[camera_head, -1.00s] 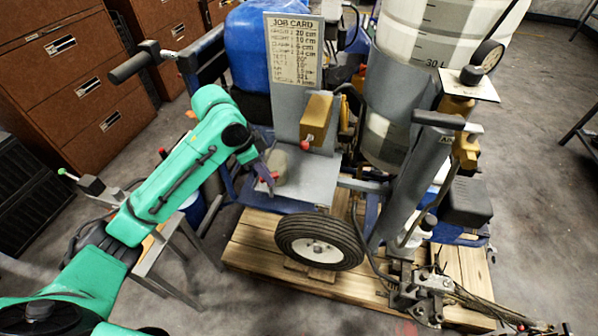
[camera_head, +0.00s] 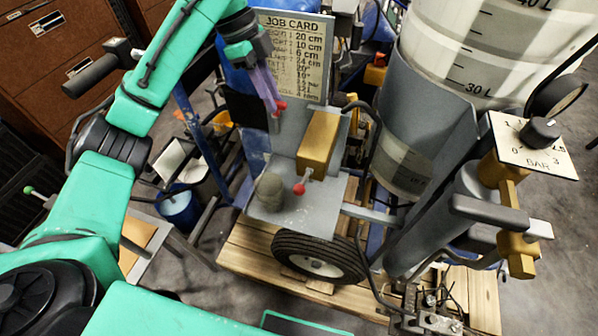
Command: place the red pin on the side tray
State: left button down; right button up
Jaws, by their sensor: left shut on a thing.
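My left gripper (camera_head: 272,98) comes in from the upper left and points down, its purple-tinted fingers shut on the red pin. The red pin (camera_head: 274,121) has a red head and a short grey shaft hanging below. It is in front of the job card's lower part, above the grey plate (camera_head: 318,214). A grey cylinder (camera_head: 270,189) stands on that plate, below the pin and apart from it. A low stand with a tan top (camera_head: 139,246) at lower left may be the side tray; my arm partly hides it. My right gripper is out of view.
A brass block (camera_head: 318,142) with a red knob (camera_head: 299,188) stands right of the cylinder. The job card (camera_head: 296,48) rises behind. A large white tank (camera_head: 470,50) and gauge panel (camera_head: 532,145) fill the right. A black wheel (camera_head: 318,258) sits below the plate.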

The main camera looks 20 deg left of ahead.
pick_arm(q)
notch_tip(320, 180, down, 19)
jog(key=s+p, duration=0.1)
jog(key=s, duration=0.1)
jog(key=shift+r+p, duration=0.15)
jog(key=shift+p, duration=0.25)
jog(key=c, duration=1.1)
grip_release()
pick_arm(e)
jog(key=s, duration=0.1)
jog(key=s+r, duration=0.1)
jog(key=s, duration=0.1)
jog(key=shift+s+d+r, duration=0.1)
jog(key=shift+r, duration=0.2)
pick_arm(q)
jog(key=shift+r, duration=0.1)
jog(key=b+v, duration=0.2)
jog(key=v, duration=1)
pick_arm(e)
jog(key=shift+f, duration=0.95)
